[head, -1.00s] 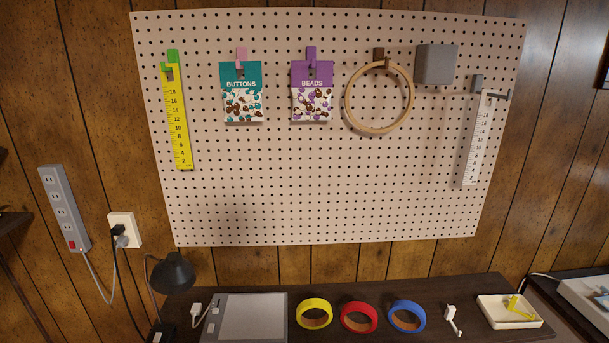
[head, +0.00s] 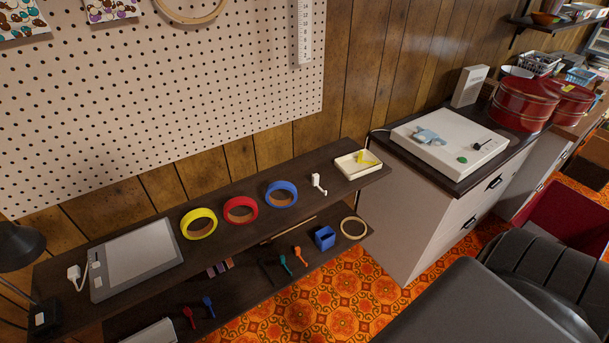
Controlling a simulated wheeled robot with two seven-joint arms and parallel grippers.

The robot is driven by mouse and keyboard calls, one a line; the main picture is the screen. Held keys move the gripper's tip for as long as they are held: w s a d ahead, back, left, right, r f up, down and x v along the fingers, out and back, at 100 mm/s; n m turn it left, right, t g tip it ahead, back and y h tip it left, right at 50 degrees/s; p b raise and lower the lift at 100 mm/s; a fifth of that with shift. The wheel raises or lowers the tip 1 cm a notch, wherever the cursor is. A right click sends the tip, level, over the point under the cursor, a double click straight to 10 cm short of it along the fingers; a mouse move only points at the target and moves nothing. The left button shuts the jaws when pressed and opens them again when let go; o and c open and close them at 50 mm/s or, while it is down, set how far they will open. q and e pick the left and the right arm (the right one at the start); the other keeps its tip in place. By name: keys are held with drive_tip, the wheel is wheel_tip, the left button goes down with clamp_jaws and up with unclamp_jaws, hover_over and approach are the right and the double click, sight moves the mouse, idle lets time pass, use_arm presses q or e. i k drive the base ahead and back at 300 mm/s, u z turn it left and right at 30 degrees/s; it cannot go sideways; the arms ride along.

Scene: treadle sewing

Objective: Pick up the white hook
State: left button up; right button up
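A small white hook (head: 317,182) lies on the dark upper shelf, between the blue tape roll and a cream tray. Nothing touches it from above. A yellow hook (head: 368,158) lies in the cream tray (head: 346,175) just to its right. Neither of my grippers shows in the head view.
On the upper shelf (head: 150,213) stand yellow (head: 199,223), red (head: 240,210) and blue (head: 281,194) tape rolls. A lower shelf holds a blue cup (head: 325,238) and several small coloured tools. A white cabinet (head: 430,215) stands right; a black seat (head: 480,300) fills the lower right.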

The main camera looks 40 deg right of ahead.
sight(315, 177)
drive_tip(key=k, duration=0.55)
drive_tip(key=z, duration=0.6)
drive_tip(key=i, duration=0.7)
drive_tip(key=z, duration=0.3)
